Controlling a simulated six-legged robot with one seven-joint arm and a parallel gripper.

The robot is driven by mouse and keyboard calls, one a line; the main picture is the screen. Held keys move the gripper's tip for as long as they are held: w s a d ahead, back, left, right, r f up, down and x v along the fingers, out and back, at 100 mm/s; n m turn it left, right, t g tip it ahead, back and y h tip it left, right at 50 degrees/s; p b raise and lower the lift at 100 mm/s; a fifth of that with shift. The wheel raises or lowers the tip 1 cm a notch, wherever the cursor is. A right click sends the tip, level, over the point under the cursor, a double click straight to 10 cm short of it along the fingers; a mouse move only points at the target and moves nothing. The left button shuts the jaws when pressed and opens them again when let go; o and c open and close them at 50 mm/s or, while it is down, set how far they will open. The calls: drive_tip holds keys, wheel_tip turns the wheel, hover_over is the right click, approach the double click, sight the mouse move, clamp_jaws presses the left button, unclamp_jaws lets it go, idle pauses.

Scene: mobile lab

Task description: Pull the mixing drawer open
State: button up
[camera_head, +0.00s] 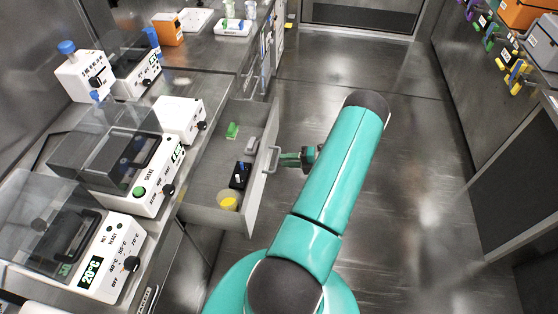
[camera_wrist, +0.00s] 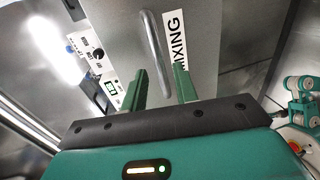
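The mixing drawer (camera_head: 259,193) stands pulled out from under the left counter, its inside showing in the head view. Its front also shows in the wrist view (camera_wrist: 200,65), with a label reading "MIXING" (camera_wrist: 178,40). A grey bar handle (camera_head: 272,159) is on the front; it also shows in the wrist view (camera_wrist: 153,45). My gripper (camera_head: 290,158) is at the handle, reaching from the right. In the wrist view my green fingers (camera_wrist: 160,85) are apart, with the handle's end between them and gaps on both sides. Contact cannot be told.
Inside the drawer are a green item (camera_head: 232,130), a grey item (camera_head: 252,144), a black item (camera_head: 240,175) and a yellow-topped tub (camera_head: 228,203). Lab devices (camera_head: 140,170) line the left counter. The floor (camera_head: 400,190) right of my arm is clear, up to a rack (camera_head: 520,150).

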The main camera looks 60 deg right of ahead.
drive_tip(key=v, duration=0.9)
drive_tip(key=shift+s, duration=0.2)
